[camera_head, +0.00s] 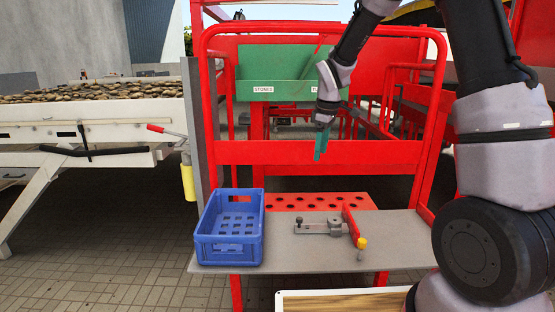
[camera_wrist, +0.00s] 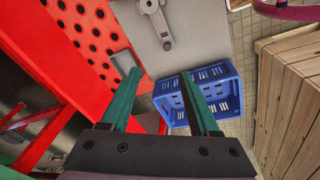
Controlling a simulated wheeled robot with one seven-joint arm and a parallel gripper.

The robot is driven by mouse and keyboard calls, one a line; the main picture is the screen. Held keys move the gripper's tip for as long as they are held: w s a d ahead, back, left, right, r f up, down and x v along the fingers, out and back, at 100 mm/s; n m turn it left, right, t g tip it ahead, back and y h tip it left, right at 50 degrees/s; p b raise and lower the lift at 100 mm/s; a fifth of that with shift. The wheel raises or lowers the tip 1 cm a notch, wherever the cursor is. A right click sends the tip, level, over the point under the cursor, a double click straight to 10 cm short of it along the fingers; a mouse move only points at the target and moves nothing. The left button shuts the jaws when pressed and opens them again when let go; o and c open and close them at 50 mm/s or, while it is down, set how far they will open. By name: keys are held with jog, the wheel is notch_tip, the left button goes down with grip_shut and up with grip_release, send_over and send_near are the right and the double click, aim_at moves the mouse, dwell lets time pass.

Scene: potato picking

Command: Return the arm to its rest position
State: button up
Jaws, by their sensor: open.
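My gripper (camera_head: 321,144) hangs in front of the red frame, above the grey shelf (camera_head: 390,229). Its green fingers point down and are apart with nothing between them. In the wrist view my gripper (camera_wrist: 156,82) is open and empty. My arm comes in from the right side of the head view and bends down to the gripper. No object is in contact with the fingers as far as the frames show.
A blue crate (camera_head: 229,249), seemingly empty, stands on the shelf's left end. A metal latch (camera_head: 322,228) lies mid-shelf. Behind are a red perforated plate (camera_head: 300,199), red rails (camera_head: 300,152) and a green bin (camera_head: 280,88). A potato-filled trailer (camera_head: 90,132) stands left.

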jog(key=s+d+r+m+t, duration=0.1)
jog(key=s+d+r+m, duration=0.3)
jog(key=s+r, duration=0.3)
jog(key=s+d+r+m+t, duration=0.25)
jog(key=s+r+m, duration=0.2)
jog(key=r, duration=0.35)
jog(key=s+d+r+m+t, duration=0.1)
jog(key=s+d+r+m, duration=0.1)
jog(key=s+m, duration=0.2)
jog(key=s+d+r+m+t+y, duration=0.1)
jog(key=s+m, duration=0.3)
jog(key=s, duration=0.7)
jog(key=shift+d+r, duration=0.45)
jog(key=shift+r, duration=0.15)
